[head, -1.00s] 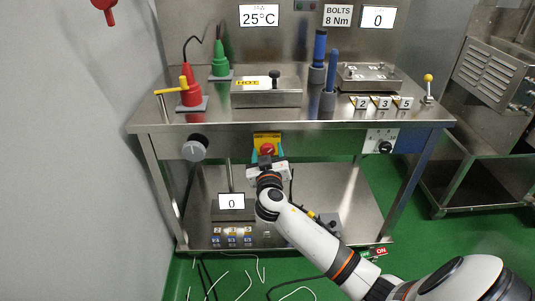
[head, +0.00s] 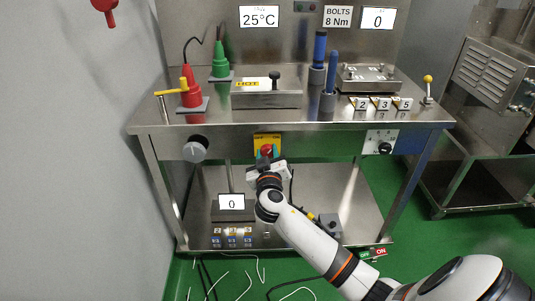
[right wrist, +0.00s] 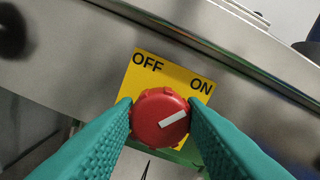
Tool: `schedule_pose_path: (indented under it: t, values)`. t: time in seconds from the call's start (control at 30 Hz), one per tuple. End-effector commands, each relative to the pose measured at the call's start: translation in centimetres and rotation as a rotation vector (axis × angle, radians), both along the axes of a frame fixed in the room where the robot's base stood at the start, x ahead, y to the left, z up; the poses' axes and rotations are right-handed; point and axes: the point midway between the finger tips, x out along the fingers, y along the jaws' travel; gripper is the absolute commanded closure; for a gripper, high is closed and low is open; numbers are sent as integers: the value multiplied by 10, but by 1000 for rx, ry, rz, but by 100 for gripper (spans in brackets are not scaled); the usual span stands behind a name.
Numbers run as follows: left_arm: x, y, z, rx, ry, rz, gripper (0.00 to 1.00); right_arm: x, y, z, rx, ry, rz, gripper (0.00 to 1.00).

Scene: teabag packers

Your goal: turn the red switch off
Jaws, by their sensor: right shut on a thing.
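The red switch (right wrist: 160,118) is a round knob with a white pointer mark, on a yellow plate (right wrist: 140,75) lettered OFF at left and ON at right. In the right wrist view the mark points right and slightly up, on the ON side. The switch also shows in the head view (head: 266,150), on the bench's front panel. My right gripper (right wrist: 160,118) is shut on the switch, with one teal finger on each side. It also shows in the head view (head: 267,155). My left gripper is not in view.
A grey knob (head: 195,149) is left of the switch on the bench front, and a black dial (head: 385,147) is at right. The bench top (head: 230,115) above holds a hot plate box (head: 285,98) and red and green cones. A floor OFF/ON switch (head: 373,253) lies below.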

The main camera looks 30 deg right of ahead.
Motion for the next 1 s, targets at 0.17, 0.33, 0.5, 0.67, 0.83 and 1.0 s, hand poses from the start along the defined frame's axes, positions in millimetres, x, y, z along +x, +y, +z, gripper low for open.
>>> schedule_pose_path:
  t: [0.17, 0.33, 0.5, 0.67, 0.83, 1.0]
  values:
    - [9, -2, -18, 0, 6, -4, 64, 0, 1, 0, -128, 80, 0, 86]
    - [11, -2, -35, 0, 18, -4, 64, 0, 1, 0, -266, 166, 0, 86]
    - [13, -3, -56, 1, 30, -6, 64, 1, 2, 0, -405, 251, 0, 86]
    - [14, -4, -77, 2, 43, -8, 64, 1, 2, 0, -533, 330, 0, 86]
    - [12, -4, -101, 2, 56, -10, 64, 1, 2, -1, -672, 414, 2, 86]
    - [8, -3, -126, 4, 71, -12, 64, 1, 3, -1, -809, 498, 2, 86]
